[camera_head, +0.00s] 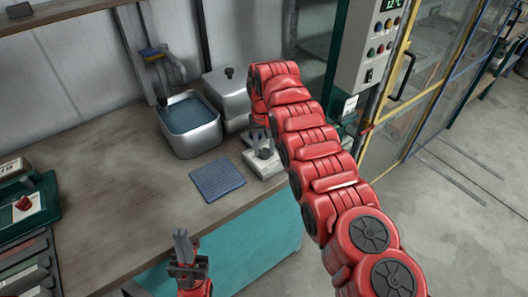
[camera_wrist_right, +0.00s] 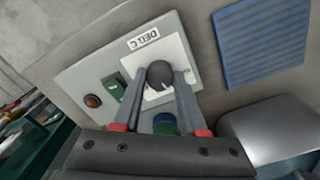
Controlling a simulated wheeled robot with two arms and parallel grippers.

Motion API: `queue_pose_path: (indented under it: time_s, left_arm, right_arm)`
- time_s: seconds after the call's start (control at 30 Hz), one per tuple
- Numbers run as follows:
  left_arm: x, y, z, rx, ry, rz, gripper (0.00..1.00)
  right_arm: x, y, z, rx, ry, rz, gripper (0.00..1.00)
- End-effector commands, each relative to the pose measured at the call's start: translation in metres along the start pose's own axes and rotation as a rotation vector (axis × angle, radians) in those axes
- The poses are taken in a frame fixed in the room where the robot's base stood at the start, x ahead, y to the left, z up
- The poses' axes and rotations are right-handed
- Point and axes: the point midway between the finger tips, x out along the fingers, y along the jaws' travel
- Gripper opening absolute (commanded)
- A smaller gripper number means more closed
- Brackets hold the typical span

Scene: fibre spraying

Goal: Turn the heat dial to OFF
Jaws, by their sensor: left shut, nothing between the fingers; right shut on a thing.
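The knob's setting and any OFF mark cannot be read. In the head view the control box (camera_head: 268,168) stands on the bench, partly hidden by my right arm. My left gripper (camera_head: 181,235) is shut and empty, in front of the bench and away from the dial.
A blue ridged mat (camera_head: 217,180) lies left of the control box. A basin of liquid (camera_head: 193,140) and a lidded metal container (camera_head: 228,92) stand behind. A green fixture with a red knob (camera_head: 24,203) is at far left. The bench's middle left is clear.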

Motion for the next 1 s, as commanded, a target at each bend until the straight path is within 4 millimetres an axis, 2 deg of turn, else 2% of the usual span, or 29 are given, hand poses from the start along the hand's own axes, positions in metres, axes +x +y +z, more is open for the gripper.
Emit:
queue_pose_path:
  time_s: [0.13,0.6,1.0]
  left_arm:
    - [-0.0079,0.0004,0.0013,0.000,0.000,0.000,0.00]
    - [-0.0072,0.0004,0.0012,0.000,0.000,0.000,0.00]
    - [-0.0063,0.0003,0.0010,0.000,0.000,0.000,0.00]
  right_arm:
    - [0.0005,-0.0004,-0.0006,-0.140,0.003,0.000,0.00]
    - [-0.0008,-0.0006,-0.0008,-0.578,0.003,0.000,0.00]
    - [-0.0009,-0.0006,-0.0008,-0.838,0.003,0.001,0.00]
